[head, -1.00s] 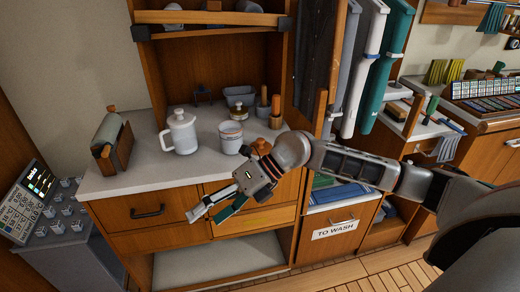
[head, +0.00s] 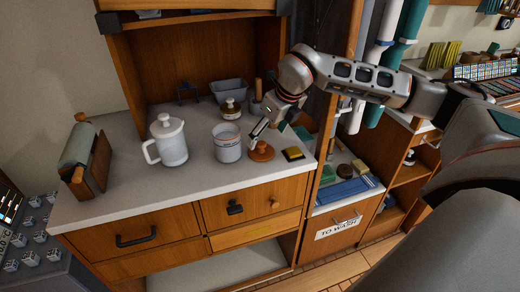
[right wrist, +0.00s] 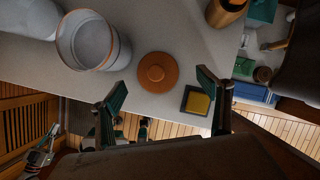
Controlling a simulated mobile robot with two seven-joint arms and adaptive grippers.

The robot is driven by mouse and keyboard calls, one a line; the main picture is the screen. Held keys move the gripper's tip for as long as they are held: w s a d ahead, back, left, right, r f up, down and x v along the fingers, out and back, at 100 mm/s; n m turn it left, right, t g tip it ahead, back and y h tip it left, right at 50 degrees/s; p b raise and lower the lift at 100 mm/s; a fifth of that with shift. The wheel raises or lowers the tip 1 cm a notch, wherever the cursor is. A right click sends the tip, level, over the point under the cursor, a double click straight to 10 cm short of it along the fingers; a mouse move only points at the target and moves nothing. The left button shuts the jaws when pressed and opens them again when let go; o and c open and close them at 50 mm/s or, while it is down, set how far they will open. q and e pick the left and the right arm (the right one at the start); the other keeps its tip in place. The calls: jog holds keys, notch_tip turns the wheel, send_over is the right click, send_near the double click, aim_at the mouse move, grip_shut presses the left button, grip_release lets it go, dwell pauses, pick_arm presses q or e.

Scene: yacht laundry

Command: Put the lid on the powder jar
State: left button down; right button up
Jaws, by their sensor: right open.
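The powder jar (head: 227,143) is a white, open-topped jar standing upright on the counter; its open mouth also shows in the right wrist view (right wrist: 88,40). The lid (head: 261,152) is a round orange-brown disc with a knob, lying flat on the counter just right of the jar and apart from it; it also shows in the right wrist view (right wrist: 158,73). My right gripper (head: 268,131) is open and empty above the lid. In the right wrist view its spread fingers (right wrist: 160,92) lie just below the lid. A grey part at that view's lower left (right wrist: 40,150) may be my left gripper.
A white lidded pot (head: 168,142) stands left of the jar. A smaller lidded jar (head: 231,109) and a grey bin (head: 230,91) stand behind. A yellow-and-black pad (head: 293,154) lies right of the lid. The front counter is clear.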

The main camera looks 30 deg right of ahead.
aim_at(262, 144)
jog(key=x, duration=0.4)
jog(key=shift+w+a+f, duration=0.1)
jog(key=shift+a+f, duration=0.15)
jog(key=shift+a, duration=0.15)
pick_arm(q)
jog(key=shift+w+r, duration=0.75)
jog(key=shift+r, duration=0.2)
pick_arm(e)
jog(key=shift+w+f, duration=0.1)
jog(key=shift+f, duration=0.15)
jog(key=c, duration=1)
pick_arm(q)
jog(key=shift+s+f, duration=0.25)
jog(key=shift+f, duration=0.05)
pick_arm(e)
jog(key=shift+c, duration=0.2)
